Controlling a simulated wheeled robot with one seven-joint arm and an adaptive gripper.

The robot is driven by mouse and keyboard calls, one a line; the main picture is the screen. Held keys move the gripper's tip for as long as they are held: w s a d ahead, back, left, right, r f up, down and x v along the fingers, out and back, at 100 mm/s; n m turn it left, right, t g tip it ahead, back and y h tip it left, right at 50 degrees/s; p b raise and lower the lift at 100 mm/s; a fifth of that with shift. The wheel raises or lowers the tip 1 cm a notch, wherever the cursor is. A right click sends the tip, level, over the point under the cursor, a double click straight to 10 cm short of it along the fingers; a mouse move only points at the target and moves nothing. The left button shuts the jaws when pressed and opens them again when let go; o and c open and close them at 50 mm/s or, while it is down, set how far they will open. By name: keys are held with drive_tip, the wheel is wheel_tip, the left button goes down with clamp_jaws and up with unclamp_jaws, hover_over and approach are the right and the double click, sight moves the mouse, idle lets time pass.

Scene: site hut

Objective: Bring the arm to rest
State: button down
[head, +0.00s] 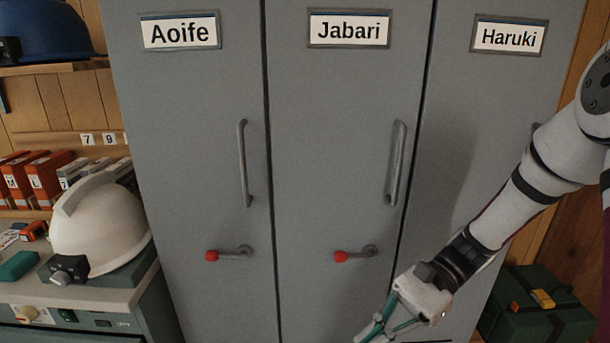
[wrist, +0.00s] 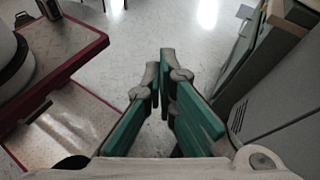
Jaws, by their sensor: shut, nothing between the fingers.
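My arm (head: 510,205) reaches in from the right side of the head view, slanting down to the left in front of the lockers. My gripper (head: 366,338) is at the bottom edge, in front of the lower part of the Jabari locker, with its tips partly cut off by the frame. In the wrist view my gripper (wrist: 166,65) points out over a pale floor. Its green-padded fingers are together and hold nothing.
Grey lockers labelled Aoife (head: 185,120), Jabari (head: 335,120) and Haruki (head: 490,110) look closed. Red-tipped levers (head: 230,254) stick out. A white helmet (head: 100,225) sits on the left counter. A dark green case (head: 540,305) stands at lower right.

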drive_tip(key=s+d+r+n+t+h+p, duration=0.3)
drive_tip(key=s+d+r+n+t+h, duration=0.1)
drive_tip(key=r, duration=0.5)
drive_tip(key=s+d+r+n+t+h+p, duration=0.2)
drive_tip(key=s+d+r+n+t+h, duration=0.2)
drive_tip(key=s+r, duration=0.6)
drive_tip(key=n+t+h, duration=0.2)
drive_tip(key=n+h, duration=0.1)
drive_tip(key=h, duration=0.1)
drive_tip(key=shift+d+r+t+p, duration=0.2)
drive_tip(key=shift+d+t+p, duration=0.1)
drive_tip(key=shift+d+p, duration=0.1)
